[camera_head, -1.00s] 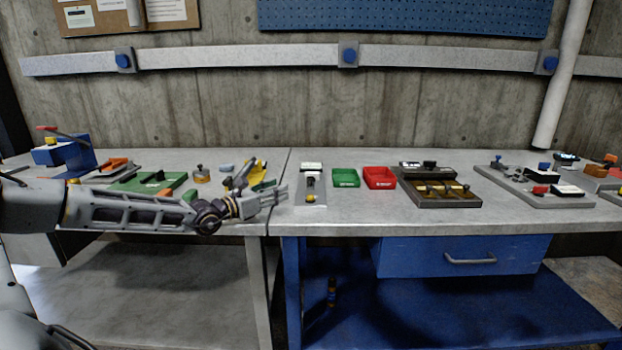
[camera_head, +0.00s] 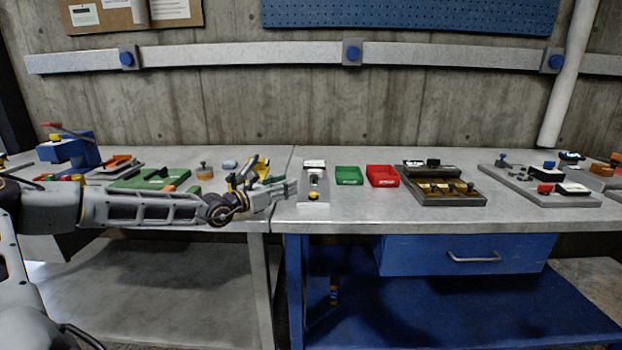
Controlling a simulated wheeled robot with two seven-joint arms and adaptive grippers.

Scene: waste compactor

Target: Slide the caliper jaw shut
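My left gripper (camera_head: 284,188) reaches in from the left, low over the front of the bench. Its fingertips point right and lie just left of a narrow grey fixture (camera_head: 325,182), apart from it in the picture. That fixture has a white top piece, a dark knob and a yellow part at its front end. It may hold the caliper, but at this size I cannot make out a jaw or its gap. The fingers are small and seen side-on, so their opening is unclear. My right gripper is not in view.
Right of the fixture stand a green bin (camera_head: 348,176), a red bin (camera_head: 382,177), a dark tray (camera_head: 445,200) and a grey board (camera_head: 540,200). A green board (camera_head: 135,183) lies behind my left arm. The bench front by the bins is clear.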

